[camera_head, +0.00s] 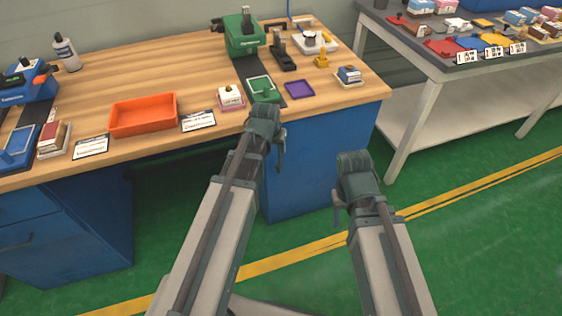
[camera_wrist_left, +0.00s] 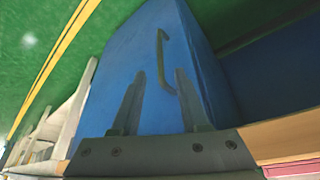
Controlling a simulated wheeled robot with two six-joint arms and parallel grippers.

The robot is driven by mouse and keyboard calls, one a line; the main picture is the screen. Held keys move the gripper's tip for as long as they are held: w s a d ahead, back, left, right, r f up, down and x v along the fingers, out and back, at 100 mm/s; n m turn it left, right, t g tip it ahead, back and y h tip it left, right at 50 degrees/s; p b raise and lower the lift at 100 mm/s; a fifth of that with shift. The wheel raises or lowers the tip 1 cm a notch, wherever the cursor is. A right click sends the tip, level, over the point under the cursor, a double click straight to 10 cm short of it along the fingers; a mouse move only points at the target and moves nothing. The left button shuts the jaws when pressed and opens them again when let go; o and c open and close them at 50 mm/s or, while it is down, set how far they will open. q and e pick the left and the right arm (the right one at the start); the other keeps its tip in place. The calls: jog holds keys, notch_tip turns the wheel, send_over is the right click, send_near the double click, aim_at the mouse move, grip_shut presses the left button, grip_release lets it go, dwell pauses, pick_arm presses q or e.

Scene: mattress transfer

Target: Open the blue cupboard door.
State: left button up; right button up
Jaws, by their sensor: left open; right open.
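The blue cupboard door (camera_head: 310,180) is the front under the right end of the wooden bench, and it looks shut. It fills the middle of the left wrist view (camera_wrist_left: 125,65), which looks upside down. Its dark bar handle (camera_wrist_left: 163,62) shows there but is hidden in the head view. My left gripper (camera_head: 277,150) is in front of the door, just below the bench edge. Its two fingers (camera_wrist_left: 158,95) are apart and empty, with the handle between them in the picture, closer to the right finger; contact cannot be told. My right gripper (camera_head: 337,205) is open and empty, in front of the door's right side.
The bench top (camera_head: 175,75) carries an orange tray (camera_head: 143,116), a green press (camera_head: 241,35) and small parts near its front edge. Blue drawers (camera_head: 65,240) stand under its left end. A grey table (camera_head: 460,80) stands at right. Green floor is clear at lower right.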

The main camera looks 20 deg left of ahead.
aim_at(279, 158)
pick_arm(q)
jog(key=b+x, duration=1)
jog(key=x, duration=0.2)
jog(key=shift+f+b, duration=0.2)
jog(key=shift+b, duration=0.1)
jog(key=shift+r, duration=0.1)
grip_shut()
dwell(0.8)
